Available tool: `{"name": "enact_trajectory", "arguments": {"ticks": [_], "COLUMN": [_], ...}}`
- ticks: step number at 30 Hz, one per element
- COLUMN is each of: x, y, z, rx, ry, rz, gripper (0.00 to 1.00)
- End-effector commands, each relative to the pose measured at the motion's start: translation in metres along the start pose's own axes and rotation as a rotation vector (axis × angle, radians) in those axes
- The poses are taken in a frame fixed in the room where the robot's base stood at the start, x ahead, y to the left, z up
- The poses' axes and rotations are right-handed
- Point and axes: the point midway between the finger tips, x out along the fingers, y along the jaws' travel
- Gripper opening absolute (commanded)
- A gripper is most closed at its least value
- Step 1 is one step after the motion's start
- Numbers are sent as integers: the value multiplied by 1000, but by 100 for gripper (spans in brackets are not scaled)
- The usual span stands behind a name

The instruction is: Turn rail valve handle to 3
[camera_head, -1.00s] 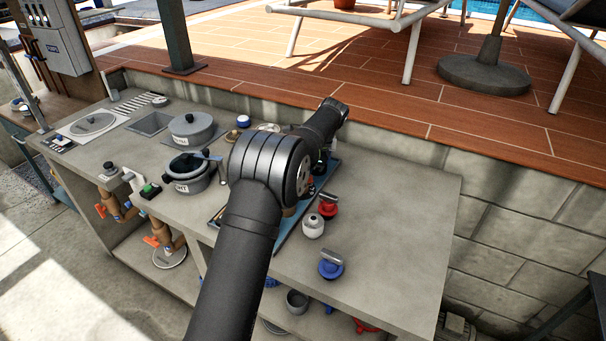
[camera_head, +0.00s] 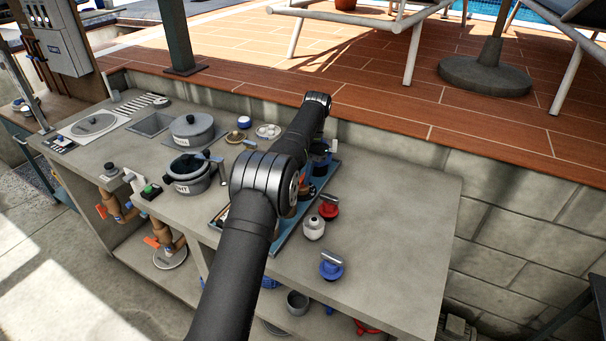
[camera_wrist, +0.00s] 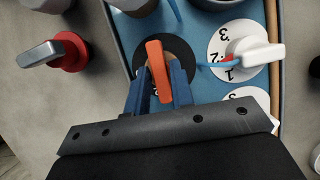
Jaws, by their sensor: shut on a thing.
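In the wrist view an orange lever handle (camera_wrist: 157,70) stands over a round black dial (camera_wrist: 179,49) on a blue tray board (camera_wrist: 205,103). My gripper (camera_wrist: 161,80) has its blue fingers on either side of the handle and is shut on it. The handle points nearly straight up the picture, tilted slightly. Any figures on the black dial are mostly hidden or too small to read. Beside it on the right is a white dial (camera_wrist: 219,47) with black figures, 1, 2 and 3 among them, under a white handle (camera_wrist: 258,54).
A red-based valve with a grey lever (camera_head: 328,207), a white knob piece (camera_head: 314,229) and a blue valve (camera_head: 331,265) stand on the counter (camera_head: 400,240) right of the tray. Pots (camera_head: 193,130) stand to the left. The counter's right part is clear.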

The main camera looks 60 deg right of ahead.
Motion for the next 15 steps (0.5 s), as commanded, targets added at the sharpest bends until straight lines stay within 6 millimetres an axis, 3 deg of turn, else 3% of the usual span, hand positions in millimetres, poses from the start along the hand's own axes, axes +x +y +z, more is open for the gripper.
{"name": "enact_trajectory", "arguments": {"ticks": [15], "x": [0], "y": [-1], "z": [0], "rx": [-106], "ry": [0], "rz": [44], "gripper": [0]}}
